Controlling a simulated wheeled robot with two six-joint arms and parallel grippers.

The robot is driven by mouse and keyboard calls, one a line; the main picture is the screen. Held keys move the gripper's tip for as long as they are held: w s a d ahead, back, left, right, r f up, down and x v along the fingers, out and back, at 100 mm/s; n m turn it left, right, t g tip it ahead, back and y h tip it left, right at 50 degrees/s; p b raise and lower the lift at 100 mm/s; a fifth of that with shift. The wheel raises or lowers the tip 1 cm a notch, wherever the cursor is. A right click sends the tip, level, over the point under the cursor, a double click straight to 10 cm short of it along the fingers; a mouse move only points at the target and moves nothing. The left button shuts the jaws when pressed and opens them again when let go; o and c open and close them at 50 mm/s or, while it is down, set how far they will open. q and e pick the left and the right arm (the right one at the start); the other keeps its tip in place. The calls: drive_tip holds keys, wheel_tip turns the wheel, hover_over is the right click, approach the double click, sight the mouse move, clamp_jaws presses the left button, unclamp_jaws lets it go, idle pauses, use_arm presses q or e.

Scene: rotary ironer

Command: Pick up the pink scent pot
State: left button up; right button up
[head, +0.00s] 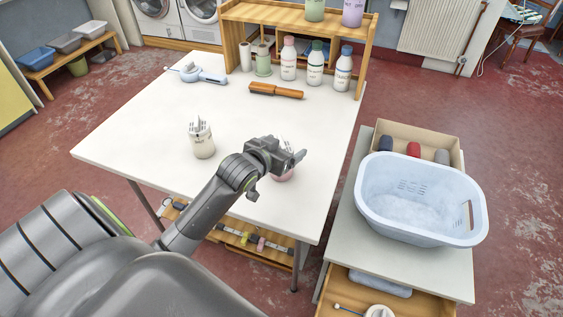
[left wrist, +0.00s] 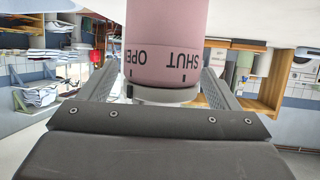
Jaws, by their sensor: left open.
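The pink scent pot (head: 284,175) stands on the white table (head: 150,130) near its front right, mostly hidden behind my left gripper (head: 292,158) in the head view. In the left wrist view the pink pot (left wrist: 165,45) appears upside down and close, with "OPEN" and "SHUT" lettering and a pale rim. It sits between the two fingers of my left gripper (left wrist: 165,90), which is open. A gap shows at the left finger; whether the right finger touches the pot I cannot tell. My right gripper is not in view.
A cream pot (head: 203,141) stands to the left on the table. A pale blue basket (head: 420,225) stands on the right-hand unit.

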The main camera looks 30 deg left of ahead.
use_arm(q)
drive_tip(key=shift+w+f, duration=0.15)
drive_tip(key=shift+w, duration=0.2)
drive_tip(key=c, duration=1.1)
